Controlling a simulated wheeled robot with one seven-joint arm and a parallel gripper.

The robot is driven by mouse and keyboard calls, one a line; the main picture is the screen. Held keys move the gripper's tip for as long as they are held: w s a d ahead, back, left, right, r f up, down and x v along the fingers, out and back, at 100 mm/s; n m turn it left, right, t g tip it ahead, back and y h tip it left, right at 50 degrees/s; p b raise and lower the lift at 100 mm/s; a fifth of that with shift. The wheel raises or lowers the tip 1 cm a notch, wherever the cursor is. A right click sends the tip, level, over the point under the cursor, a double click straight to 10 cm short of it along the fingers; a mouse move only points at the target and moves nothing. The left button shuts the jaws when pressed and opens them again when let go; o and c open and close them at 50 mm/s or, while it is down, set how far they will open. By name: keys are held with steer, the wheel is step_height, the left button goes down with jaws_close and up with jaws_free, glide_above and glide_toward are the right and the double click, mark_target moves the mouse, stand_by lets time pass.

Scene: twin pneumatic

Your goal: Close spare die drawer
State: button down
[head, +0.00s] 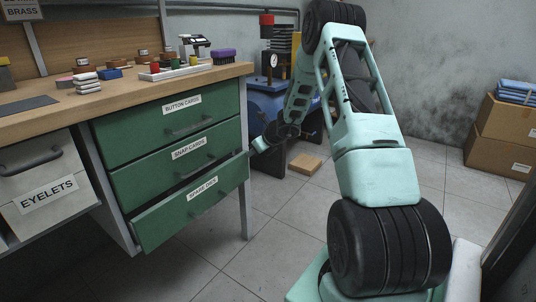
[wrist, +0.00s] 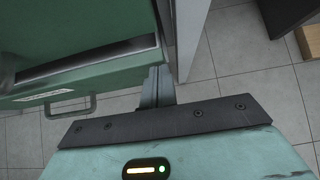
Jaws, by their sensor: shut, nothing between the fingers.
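The spare die drawer (head: 165,222) is the lowest green drawer in the bench cabinet. In the head view it stands out part way, with a dark gap above its front. Its label and bar handle face the room. In the wrist view the dark opening, the front's label and the drawer handle (wrist: 72,108) show at the left. My gripper (head: 254,149) is shut and empty near the drawer's upper right corner. In the wrist view the closed fingers (wrist: 158,86) reach beside the drawer's right end; I cannot tell whether they touch it.
The snap cards drawer (head: 140,158) and button cards drawer (head: 130,124) above look closed. A grey bench leg (head: 245,205) stands right of the drawers. A blue machine (head: 268,103) stands behind my gripper, with a flat wooden piece (head: 305,164) on the floor. The tiled floor in front is clear.

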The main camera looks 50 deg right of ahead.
mark_target(245, 151)
steer(key=shift+w+a+r+p, duration=0.15)
steer(key=shift+w+p, duration=0.3)
steer(key=shift+w, duration=1.4)
